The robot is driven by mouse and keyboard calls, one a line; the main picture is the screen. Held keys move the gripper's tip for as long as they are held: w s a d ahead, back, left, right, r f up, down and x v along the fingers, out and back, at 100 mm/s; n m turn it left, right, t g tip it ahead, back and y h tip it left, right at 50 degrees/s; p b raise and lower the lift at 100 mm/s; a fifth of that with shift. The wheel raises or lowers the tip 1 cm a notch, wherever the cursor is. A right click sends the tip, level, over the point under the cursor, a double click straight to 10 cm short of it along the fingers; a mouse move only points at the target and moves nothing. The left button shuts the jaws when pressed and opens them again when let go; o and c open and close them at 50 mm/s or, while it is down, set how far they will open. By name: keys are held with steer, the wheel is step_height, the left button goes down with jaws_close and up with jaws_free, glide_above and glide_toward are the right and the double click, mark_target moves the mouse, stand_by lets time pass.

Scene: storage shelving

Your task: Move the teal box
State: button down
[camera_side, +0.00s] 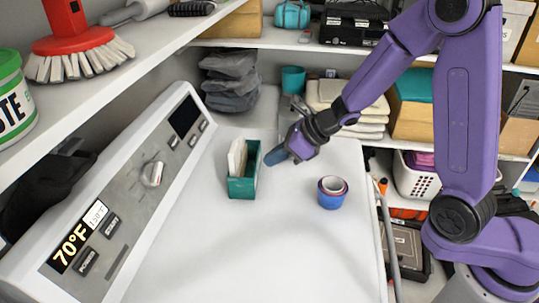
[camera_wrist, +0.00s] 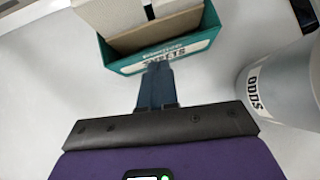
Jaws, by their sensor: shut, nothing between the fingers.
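The teal box (camera_side: 243,185) stands upright on the white machine top, open at the top, with pale cards or packets inside. In the wrist view the teal box (camera_wrist: 178,55) is at the top, its labelled front facing my gripper. My gripper (camera_side: 277,157) is at the right side of the box in the side view. In the wrist view my gripper (camera_wrist: 157,72) has its fingers together, empty, with the tips at the lower edge of the box's front. I cannot tell whether they touch it.
A blue round container (camera_side: 331,198) stands right of the box; a grey labelled container (camera_wrist: 285,85) is close on the right in the wrist view. A sloped control panel (camera_side: 135,185) borders the left. The white top (camera_side: 270,255) is clear in front.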

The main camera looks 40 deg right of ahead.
mark_target(243, 158)
steer(key=shift+w+a, duration=0.45)
steer(key=shift+w, duration=0.05)
steer(key=shift+w, duration=0.1)
steer(key=w+a, duration=0.3)
steer(key=w, duration=0.1)
steer(key=w+a, duration=0.4)
steer(key=shift+w+a, duration=0.1)
steer(key=shift+w, duration=0.1)
steer(key=shift+s, duration=0.1)
steer(key=s+d, duration=0.3)
steer(key=shift+s+r, duration=0.1)
steer(key=v, duration=0.9)
steer(key=shift+r, duration=0.25)
